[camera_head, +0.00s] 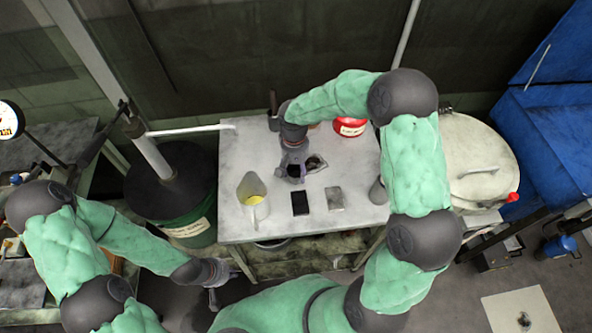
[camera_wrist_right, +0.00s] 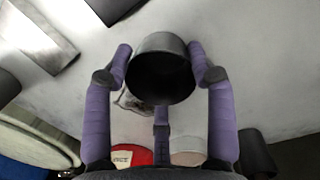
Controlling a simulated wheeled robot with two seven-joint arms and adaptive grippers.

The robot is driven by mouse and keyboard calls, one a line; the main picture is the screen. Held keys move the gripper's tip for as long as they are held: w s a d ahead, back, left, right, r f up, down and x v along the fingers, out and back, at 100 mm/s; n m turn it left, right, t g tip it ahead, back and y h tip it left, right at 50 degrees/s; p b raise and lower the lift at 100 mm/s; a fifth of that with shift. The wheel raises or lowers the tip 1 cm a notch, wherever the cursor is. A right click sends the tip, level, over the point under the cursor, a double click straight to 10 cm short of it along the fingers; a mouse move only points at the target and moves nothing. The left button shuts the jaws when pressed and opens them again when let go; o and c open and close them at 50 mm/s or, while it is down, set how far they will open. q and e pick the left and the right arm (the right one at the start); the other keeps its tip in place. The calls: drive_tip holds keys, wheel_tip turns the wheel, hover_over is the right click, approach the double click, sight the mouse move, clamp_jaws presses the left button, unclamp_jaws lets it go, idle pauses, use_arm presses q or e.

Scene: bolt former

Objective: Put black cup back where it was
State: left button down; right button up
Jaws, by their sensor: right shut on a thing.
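The black cup (camera_head: 294,171) is at my right gripper (camera_head: 292,162), over the middle of the white table (camera_head: 235,150). In the right wrist view, the dark cup (camera_wrist_right: 162,72) sits between the purple fingers of my right gripper (camera_wrist_right: 160,58), its open mouth facing the camera. The fingers are closed on its sides. I cannot tell whether its base touches the table. A small dark and shiny patch (camera_head: 316,163) lies just right of the cup; it is partly hidden behind it in the wrist view. My left gripper (camera_head: 212,274) hangs empty-looking off the table's front left; its jaws are too small to read.
A clear pitcher (camera_head: 252,200) with yellow contents stands left on the table. A black block (camera_head: 300,203) and a grey block (camera_head: 335,198) lie near the front. A red container (camera_head: 350,127) stands at the back. A green barrel (camera_head: 190,225) and a pale drum (camera_head: 480,165) flank the table.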

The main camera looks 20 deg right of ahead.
drive_tip(key=shift+f, duration=0.1)
drive_tip(key=o, duration=1.2)
